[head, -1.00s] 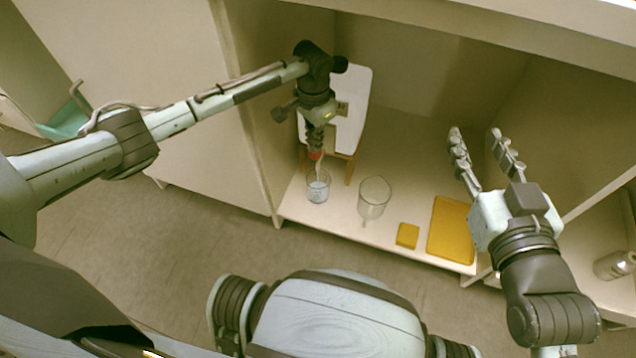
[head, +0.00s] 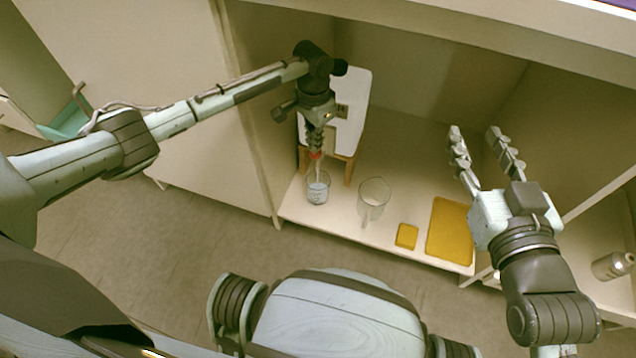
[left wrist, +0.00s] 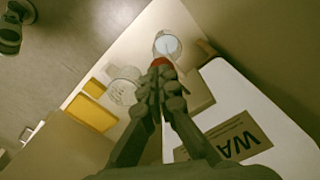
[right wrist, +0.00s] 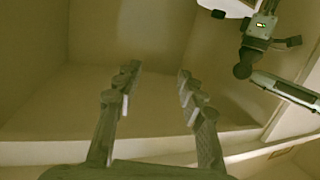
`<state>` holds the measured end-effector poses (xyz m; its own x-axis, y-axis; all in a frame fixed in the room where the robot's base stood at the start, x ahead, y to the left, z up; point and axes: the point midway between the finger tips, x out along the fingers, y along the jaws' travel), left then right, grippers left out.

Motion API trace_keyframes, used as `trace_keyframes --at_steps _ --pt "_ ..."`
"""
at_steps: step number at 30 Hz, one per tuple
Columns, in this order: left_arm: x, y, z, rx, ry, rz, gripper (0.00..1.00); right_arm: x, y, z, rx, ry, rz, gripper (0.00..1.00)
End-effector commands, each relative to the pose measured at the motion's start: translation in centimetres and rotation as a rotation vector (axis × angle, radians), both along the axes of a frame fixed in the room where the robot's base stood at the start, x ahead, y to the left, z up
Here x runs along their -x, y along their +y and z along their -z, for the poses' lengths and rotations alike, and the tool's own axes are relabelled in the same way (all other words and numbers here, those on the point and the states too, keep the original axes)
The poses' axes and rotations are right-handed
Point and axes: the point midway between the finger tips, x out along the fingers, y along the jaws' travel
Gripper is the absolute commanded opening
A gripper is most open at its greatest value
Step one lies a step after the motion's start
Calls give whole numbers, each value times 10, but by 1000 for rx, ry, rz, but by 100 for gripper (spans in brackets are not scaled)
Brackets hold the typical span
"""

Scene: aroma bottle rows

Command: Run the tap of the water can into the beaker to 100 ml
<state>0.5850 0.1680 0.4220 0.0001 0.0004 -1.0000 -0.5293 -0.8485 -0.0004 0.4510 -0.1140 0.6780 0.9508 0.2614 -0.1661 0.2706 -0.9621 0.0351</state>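The white water can (head: 353,100) stands on a wooden stand in the cabinet; its label shows in the left wrist view (left wrist: 238,138). My left gripper (head: 316,150) is at the red tap (head: 315,155), its fingers close together around it; the left wrist view shows the fingertips (left wrist: 162,75) meeting at the tap. A pale stream runs down from the tap into the beaker (head: 317,188), which stands upright below and holds some liquid. The exact level cannot be read. My right gripper (head: 474,155) is open and empty, above the shelf at the right.
A larger clear glass vessel (head: 373,199) stands right of the beaker. A small yellow block (head: 406,236) and a yellow board (head: 450,230) lie further right. A bottle (head: 612,265) lies at the far right. The shelf behind the glass vessel is bare.

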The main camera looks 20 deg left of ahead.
Motion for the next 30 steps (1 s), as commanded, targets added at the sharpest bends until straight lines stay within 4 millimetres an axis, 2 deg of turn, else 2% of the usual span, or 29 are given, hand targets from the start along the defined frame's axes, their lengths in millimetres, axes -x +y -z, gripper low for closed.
trace_keyframes --at_steps 14,30 --pt "0 0 -13 1 1 0 0 17 -41 59 128 296 72 40" --pt "0 0 -28 1 1 0 0 58 -92 112 244 623 162 40"
